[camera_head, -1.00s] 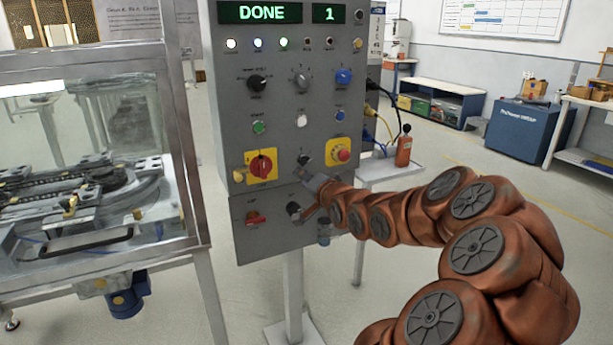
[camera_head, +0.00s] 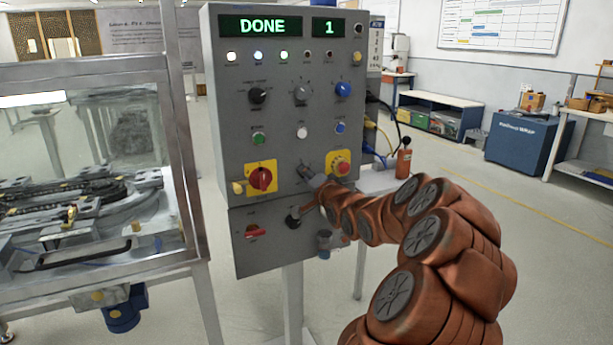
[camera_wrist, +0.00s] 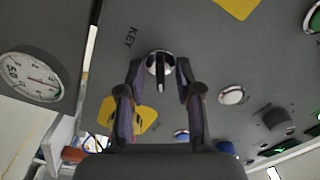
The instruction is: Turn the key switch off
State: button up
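The key switch (camera_head: 304,171) is on the grey control panel (camera_head: 225,130), between the two yellow plates and below the white button. In the wrist view the key switch (camera_wrist: 160,66) has a silver round collar and a narrow black key, with the label KEY beside it. My gripper (camera_head: 308,195) is at the panel near the key, partly covering this area in the head view. In the wrist view the two fingers of my gripper (camera_wrist: 159,72) are apart, one on each side of the key. Narrow gaps seem to show; contact cannot be told.
A red emergency stop (camera_head: 341,168) on a yellow plate is just right of the key. A red rotary switch (camera_head: 260,179) is to the left. A white button (camera_head: 302,132) sits above. A glass-sided machine (camera_head: 90,190) stands left.

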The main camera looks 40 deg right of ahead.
jog(key=shift+w, duration=0.15)
grip_shut()
jog(key=shift+n, duration=0.4)
jog(key=n+b, duration=0.3)
jog(key=n, duration=0.8)
jog(key=shift+d+b, duration=0.1)
jog(key=shift+b, duration=0.3)
dwell(0.4)
